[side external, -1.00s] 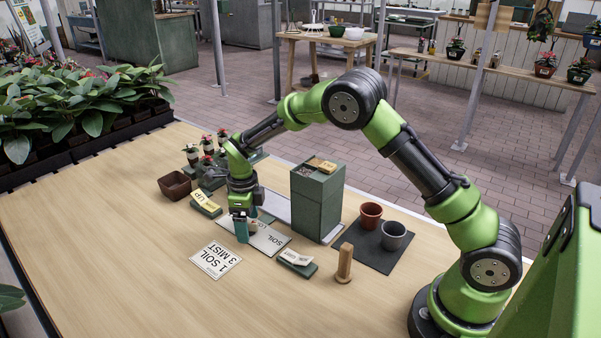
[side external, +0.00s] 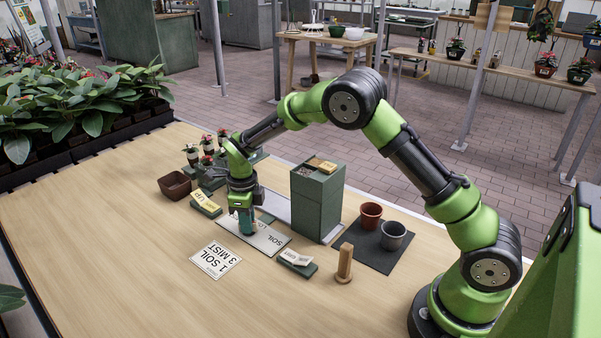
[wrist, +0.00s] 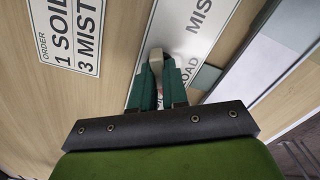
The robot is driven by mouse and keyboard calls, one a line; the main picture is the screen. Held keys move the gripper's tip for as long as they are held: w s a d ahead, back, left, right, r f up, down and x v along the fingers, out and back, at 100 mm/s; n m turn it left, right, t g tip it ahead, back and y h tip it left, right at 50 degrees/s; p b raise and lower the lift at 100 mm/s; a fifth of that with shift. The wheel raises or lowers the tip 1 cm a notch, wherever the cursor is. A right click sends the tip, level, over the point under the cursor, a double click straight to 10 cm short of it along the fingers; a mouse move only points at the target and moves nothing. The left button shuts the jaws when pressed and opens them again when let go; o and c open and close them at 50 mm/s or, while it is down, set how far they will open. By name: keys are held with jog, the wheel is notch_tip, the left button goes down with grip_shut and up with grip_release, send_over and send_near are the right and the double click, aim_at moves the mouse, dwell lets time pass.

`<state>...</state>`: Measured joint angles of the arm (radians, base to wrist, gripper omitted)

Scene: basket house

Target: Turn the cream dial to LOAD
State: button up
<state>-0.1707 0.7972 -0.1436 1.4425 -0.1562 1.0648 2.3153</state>
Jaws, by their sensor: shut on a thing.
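The cream dial (wrist: 156,60) sits on a white label plate (wrist: 187,30) and shows between my fingers in the wrist view. My gripper (wrist: 157,85) is shut on the dial, with one green finger on each side. The words MIST and part of LOAD show on the plate to the right of the fingers. The lower part of the dial is hidden by the fingers, so I cannot tell exactly which word it points to. In the side view my gripper (side external: 246,226) points down at the plate (side external: 268,241), and the dial is hidden there.
An order card (side external: 216,260) reading 1 SOIL, 3 MIST lies beside the plate. A tall green box (side external: 318,203) stands close on the right. A brown basket (side external: 174,185), a wooden peg (side external: 344,264) and two pots on a dark mat (side external: 376,251) stand around. The table front is clear.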

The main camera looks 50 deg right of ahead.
jog(key=shift+f, duration=0.1)
jog(key=n, duration=0.6)
jog(key=n, duration=0.6)
jog(key=shift+d+f, duration=0.1)
jog(key=o, duration=1.4)
jog(key=shift+o, duration=0.2)
jog(key=shift+r, duration=0.25)
jog(key=shift+r, duration=3.45)
